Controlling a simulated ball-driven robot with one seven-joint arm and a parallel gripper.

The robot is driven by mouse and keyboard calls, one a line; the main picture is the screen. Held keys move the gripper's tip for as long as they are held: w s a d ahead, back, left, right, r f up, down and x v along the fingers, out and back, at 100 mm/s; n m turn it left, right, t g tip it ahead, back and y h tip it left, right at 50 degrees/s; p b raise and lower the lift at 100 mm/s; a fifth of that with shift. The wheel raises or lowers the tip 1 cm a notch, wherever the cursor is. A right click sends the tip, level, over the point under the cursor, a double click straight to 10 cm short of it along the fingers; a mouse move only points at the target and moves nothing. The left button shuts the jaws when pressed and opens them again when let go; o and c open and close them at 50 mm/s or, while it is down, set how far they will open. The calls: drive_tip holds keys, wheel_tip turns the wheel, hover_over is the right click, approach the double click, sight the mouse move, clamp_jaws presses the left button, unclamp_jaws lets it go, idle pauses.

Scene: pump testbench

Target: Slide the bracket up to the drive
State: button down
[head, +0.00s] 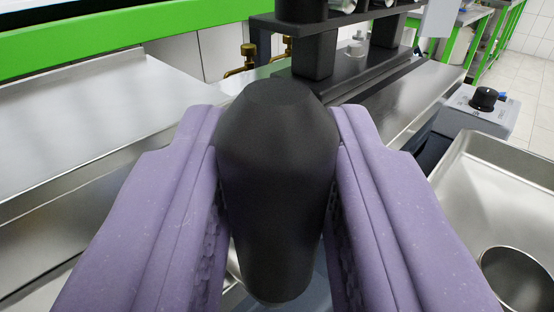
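My gripper (277,130) has two purple fingers, one on each side of a dark, tapered black body (275,185) with a flat top. Both fingers press against its sides, and its lower end is partly hidden between them. Beyond it, a black bracket-like structure (313,56) stands upright on a dark rail (375,76) and carries a flat black plate. A black cylinder (300,10) and metallic round parts sit on that plate, cut off by the top edge. I cannot tell which part is the drive.
A steel bench surface (110,95) lies at left below a green frame (120,42). Brass fittings (247,62) stick out behind the held body. At right are a grey control box with a black knob (484,98) and a steel tray (480,185) holding a round metal cup (515,280).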

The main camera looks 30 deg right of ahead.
drive_tip(key=s+a, duration=0.1)
drive_tip(key=a, duration=0.2)
drive_tip(key=s+a+p, duration=0.1)
drive_tip(key=a, duration=0.3)
drive_tip(key=s+a+p, duration=0.1)
drive_tip(key=a, duration=0.2)
drive_tip(key=shift+s+a, duration=0.25)
drive_tip(key=shift+a, duration=0.05)
drive_tip(key=c, duration=1)
unclamp_jaws()
drive_tip(key=shift+o, duration=0.2)
drive_tip(key=p+v, duration=0.2)
drive_tip(key=v, duration=0.5)
drive_tip(key=shift+s+a, duration=0.15)
drive_tip(key=shift+s, duration=0.2)
